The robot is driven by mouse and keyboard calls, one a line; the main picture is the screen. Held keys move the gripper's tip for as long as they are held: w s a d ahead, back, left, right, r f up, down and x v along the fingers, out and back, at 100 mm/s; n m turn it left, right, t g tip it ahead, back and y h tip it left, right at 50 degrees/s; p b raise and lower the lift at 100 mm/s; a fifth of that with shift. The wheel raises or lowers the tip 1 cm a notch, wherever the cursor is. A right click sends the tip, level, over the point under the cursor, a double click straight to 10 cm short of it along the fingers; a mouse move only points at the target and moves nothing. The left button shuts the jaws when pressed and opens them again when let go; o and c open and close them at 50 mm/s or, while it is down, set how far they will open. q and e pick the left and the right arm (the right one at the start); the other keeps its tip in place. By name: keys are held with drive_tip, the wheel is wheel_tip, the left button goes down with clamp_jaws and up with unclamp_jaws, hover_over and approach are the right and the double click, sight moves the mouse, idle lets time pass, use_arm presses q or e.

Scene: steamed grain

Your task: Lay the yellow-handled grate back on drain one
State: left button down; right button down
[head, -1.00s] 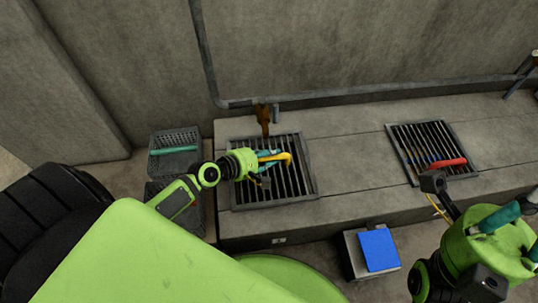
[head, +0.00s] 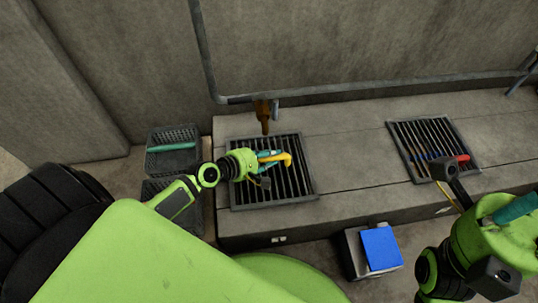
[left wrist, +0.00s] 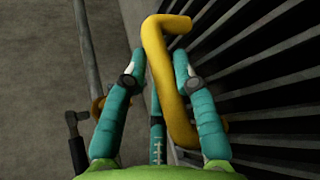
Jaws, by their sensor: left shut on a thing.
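The yellow handle (head: 286,159) stands out over the dark bars of the left grate (head: 292,185) on the concrete ledge. My left gripper (head: 270,158) is shut on this handle. In the left wrist view the bent yellow handle (left wrist: 170,85) runs between the teal fingers of my left gripper (left wrist: 158,75), with dark bars (left wrist: 265,75) to its right. I cannot tell whether the grate lies flat in its frame. My right gripper (head: 512,208) shows teal fingers at the lower right, away from the left grate; its opening is unclear.
A second grate (head: 432,140) with a red handle (head: 461,158) lies at the right of the ledge. A brown post (head: 263,115) and a pipe (head: 350,90) stand behind the left grate. Dark crates (head: 172,135) are at the left, and a blue-topped box (head: 381,249) is in front.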

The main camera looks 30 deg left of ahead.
use_arm(q)
drive_tip(key=shift+w+f, duration=0.1)
drive_tip(key=shift+f, duration=0.05)
drive_tip(key=c, duration=0.9)
unclamp_jaws()
drive_tip(key=shift+f, duration=0.25)
drive_tip(key=v, duration=1.2)
drive_tip(key=shift+r, duration=0.2)
